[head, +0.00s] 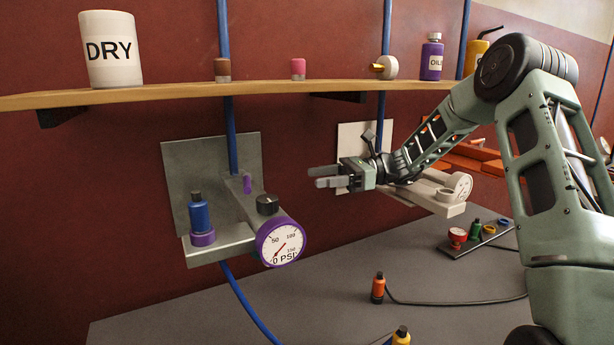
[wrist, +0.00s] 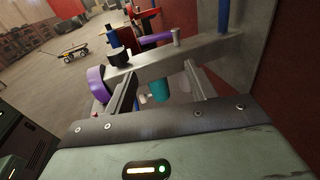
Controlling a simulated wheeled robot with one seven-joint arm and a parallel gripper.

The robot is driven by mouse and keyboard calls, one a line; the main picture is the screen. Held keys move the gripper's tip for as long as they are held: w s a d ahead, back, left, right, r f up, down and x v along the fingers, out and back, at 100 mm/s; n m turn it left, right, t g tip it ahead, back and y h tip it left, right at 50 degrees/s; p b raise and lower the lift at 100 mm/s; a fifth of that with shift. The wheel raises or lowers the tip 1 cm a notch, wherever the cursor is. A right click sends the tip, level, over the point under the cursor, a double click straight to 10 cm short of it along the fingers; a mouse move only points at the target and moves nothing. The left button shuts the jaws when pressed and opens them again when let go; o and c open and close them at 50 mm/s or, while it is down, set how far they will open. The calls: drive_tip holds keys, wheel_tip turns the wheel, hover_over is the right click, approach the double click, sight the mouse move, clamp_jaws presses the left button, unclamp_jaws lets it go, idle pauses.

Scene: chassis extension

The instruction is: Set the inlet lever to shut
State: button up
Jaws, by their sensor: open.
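A purple lever (wrist: 155,38) sits on a grey metal manifold (wrist: 200,48) in the wrist view, lying roughly along it, with a grey pivot at one end. In the head view only a short purple part of the lever (head: 247,184) shows, on top of the manifold (head: 236,200). I see no label that marks it as the inlet. My gripper (head: 318,177) is open and empty, to the right of the manifold and apart from the lever. In the wrist view my gripper's fingers (wrist: 163,86) stand apart below the lever, with a teal part (wrist: 161,88) between them in the picture.
A pressure gauge (head: 281,242) with a purple rim and a black knob (head: 267,204) are at the manifold's front. A blue bottle (head: 199,214) stands to the left. A wooden shelf (head: 160,93) runs above. A second gauge station (head: 437,194) is behind my arm.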

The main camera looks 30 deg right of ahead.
drive_tip(key=r+p, duration=0.1)
drive_tip(key=r+h+p, duration=0.1)
drive_tip(key=r+p, duration=0.1)
drive_tip(key=p, duration=0.1)
drive_tip(key=shift+s+a+g+h, duration=0.25)
drive_tip(key=shift+s+g+h, duration=0.05)
drive_tip(key=shift+h, duration=0.1)
drive_tip(key=c, duration=1)
drive_tip(key=shift+s+r+h+p, duration=0.2)
drive_tip(key=shift+r+h+p, duration=0.25)
drive_tip(key=shift+p, duration=0.45)
clamp_jaws()
drive_tip(key=p, duration=0.7)
approach(247, 183)
drive_tip(key=w+a+f, duration=0.2)
drive_tip(key=a+f, duration=0.1)
drive_tip(key=a, duration=0.1)
drive_tip(key=shift+w+a+h, duration=0.1)
drive_tip(key=shift+a+h, duration=0.35)
drive_tip(key=shift+a, duration=0.1)
